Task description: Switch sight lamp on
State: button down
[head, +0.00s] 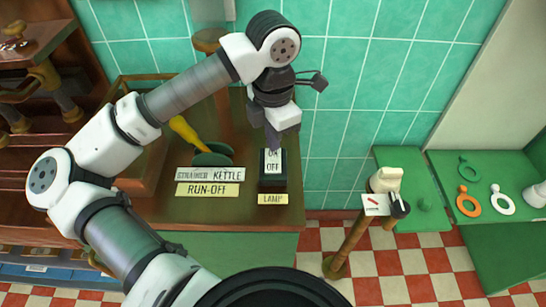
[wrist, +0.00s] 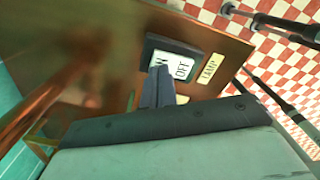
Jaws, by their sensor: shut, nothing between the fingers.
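The lamp switch (head: 272,168) is a dark box with a white face marked ON and OFF, near the right end of the wooden counter. A yellow LAMP label (head: 273,198) lies in front of it. My gripper (head: 273,143) is shut and empty, pointing down at the ON end of the switch. In the wrist view the closed fingertips (wrist: 160,73) overlap the ON half of the switch face (wrist: 174,62) and hide part of its lettering. I cannot tell whether they touch it. The sight lamp itself is not clearly identifiable.
A RUN-OFF label (head: 208,190) and STRAINER and KETTLE plates lie left of the switch, beside a yellow-handled tool (head: 186,133). A wooden post with a white head (head: 386,180) stands right of the counter. A green table (head: 480,190) with coloured rings is farther right.

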jog(key=shift+f+b, duration=1)
jog(key=shift+b, duration=0.1)
dwell(0.6)
jog(key=shift+r, duration=0.2)
jog(key=shift+r+p, duration=1.6)
jog(key=shift+r, duration=1.75)
jog(key=shift+s, duration=0.1)
